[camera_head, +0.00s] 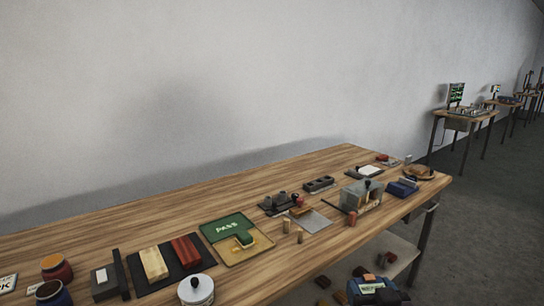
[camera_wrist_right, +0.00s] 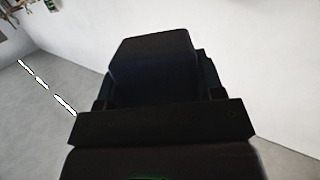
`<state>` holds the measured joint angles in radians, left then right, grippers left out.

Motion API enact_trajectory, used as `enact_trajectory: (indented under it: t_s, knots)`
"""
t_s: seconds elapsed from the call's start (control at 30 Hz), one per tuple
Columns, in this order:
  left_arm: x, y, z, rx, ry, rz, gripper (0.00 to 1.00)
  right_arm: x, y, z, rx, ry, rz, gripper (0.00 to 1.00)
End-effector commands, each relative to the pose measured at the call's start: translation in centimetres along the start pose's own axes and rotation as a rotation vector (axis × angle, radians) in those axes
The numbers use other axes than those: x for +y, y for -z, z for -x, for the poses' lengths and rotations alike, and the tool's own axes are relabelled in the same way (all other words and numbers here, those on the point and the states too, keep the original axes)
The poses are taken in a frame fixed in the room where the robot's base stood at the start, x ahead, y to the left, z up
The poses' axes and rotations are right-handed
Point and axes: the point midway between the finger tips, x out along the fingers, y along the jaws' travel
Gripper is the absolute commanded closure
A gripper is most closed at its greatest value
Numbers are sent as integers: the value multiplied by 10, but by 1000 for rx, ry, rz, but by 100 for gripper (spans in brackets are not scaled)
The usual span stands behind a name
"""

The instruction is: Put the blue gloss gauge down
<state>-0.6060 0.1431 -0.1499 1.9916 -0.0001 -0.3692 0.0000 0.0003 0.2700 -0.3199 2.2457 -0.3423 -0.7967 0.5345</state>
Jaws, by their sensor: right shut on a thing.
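My right gripper (camera_wrist_right: 160,122) fills the middle of the right wrist view as a dark shape, shut on a dark block. The block's colour is lost in shadow; it fits the blue gloss gauge, but its details are hidden. In the head view, a blue and dark shape (camera_head: 376,291) with a pale label shows at the bottom edge, beyond the table's front side; I cannot tell its parts apart clearly. My left gripper is in neither view.
The wooden table (camera_head: 330,165) holds a green PASS pad (camera_head: 228,226), a black tray with yellow and red blocks, jars, a clear box (camera_head: 361,196) and a blue box (camera_head: 402,188). Bare wood lies along the back. A lower shelf (camera_head: 395,252) carries small things.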

Motion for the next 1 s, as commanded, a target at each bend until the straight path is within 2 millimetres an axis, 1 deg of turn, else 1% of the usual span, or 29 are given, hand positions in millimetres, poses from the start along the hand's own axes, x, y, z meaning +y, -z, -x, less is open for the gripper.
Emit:
enact_trajectory:
  t_s: [0.03,0.1,0.2,0.33,0.47,0.57,0.63,0.77,0.8,0.87,1.0]
  knots:
    - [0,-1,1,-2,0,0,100,7,-8,7,-3,-18,-5,72]
    - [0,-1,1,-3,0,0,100,13,-18,12,-3,-34,-6,72]
    - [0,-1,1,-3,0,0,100,17,-32,17,-2,-45,-8,72]
    - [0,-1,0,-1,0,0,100,19,-40,21,1,-50,-8,72]
    - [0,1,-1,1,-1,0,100,19,-42,22,2,-51,-8,72]
    - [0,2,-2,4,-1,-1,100,18,-37,20,5,-48,-7,72]
    - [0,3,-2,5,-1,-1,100,16,-30,16,8,-42,-6,72]
    - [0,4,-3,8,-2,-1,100,6,-6,6,11,-15,-1,72]
    - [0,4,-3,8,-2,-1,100,1,2,1,12,-1,1,72]
    - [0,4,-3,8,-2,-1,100,-9,10,-8,9,24,6,72]
    - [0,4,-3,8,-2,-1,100,-40,21,-33,6,109,20,72]
